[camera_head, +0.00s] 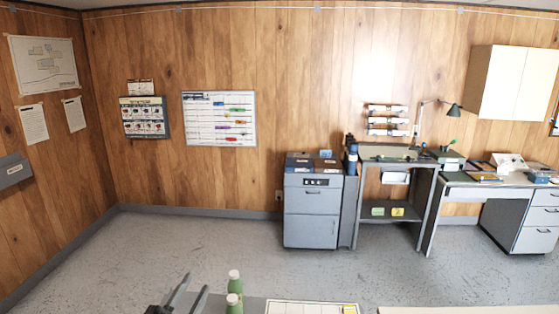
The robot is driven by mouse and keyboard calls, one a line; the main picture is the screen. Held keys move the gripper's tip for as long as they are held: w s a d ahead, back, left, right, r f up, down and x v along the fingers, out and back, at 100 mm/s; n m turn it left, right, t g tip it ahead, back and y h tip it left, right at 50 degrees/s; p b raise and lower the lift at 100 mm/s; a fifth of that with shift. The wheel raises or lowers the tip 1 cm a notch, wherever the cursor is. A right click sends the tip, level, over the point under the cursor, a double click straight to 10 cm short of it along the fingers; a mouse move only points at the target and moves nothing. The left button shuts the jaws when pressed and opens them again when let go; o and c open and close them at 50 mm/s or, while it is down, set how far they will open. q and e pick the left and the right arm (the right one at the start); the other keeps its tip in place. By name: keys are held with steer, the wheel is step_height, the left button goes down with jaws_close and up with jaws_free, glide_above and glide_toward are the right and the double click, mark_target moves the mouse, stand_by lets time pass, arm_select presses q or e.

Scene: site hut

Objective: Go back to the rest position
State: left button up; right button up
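A clear gap shows between the fingers and the bottles. The lower parts of my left gripper and of the near bottle are cut off by the frame. My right gripper is not in view.
A grey surface (255,306) carries a white sheet (300,308) with a yellow patch. A pale surface (450,310) lies at the bottom right. A grey cabinet (312,220), a workbench (390,215) and a desk (500,184) stand along the back wall. The floor (170,245) between is clear.

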arm_select(q)
steer(key=s+a+f+n+g+y, duration=0.4)
steer(key=a+f+n+y, duration=0.2)
steer(key=f+n+y, duration=0.3)
steer(key=s+f+n+g+h, duration=0.1)
steer(key=s+f+n+g, duration=0.1)
steer(key=s+f+g, duration=0.7)
steer(key=s+f+n+g+h, duration=0.1)
steer(key=s+f+g, duration=0.3)
steer(key=s+f, duration=0.65)
steer(key=s+f+g, duration=0.1)
steer(key=s+f, duration=0.1)
steer(key=f, duration=1.3)
steer(key=s+f, duration=0.2)
steer(key=f, duration=1.2)
steer(key=s+a+f+g, duration=0.1)
steer(key=s+a+f, duration=0.1)
steer(key=s+f, duration=1.6)
step_height(320, 180, down, 2)
steer(key=shift+s+a+g+y+b, duration=0.3)
steer(key=shift+s+a+b, duration=0.1)
steer(key=shift+w, duration=0.1)
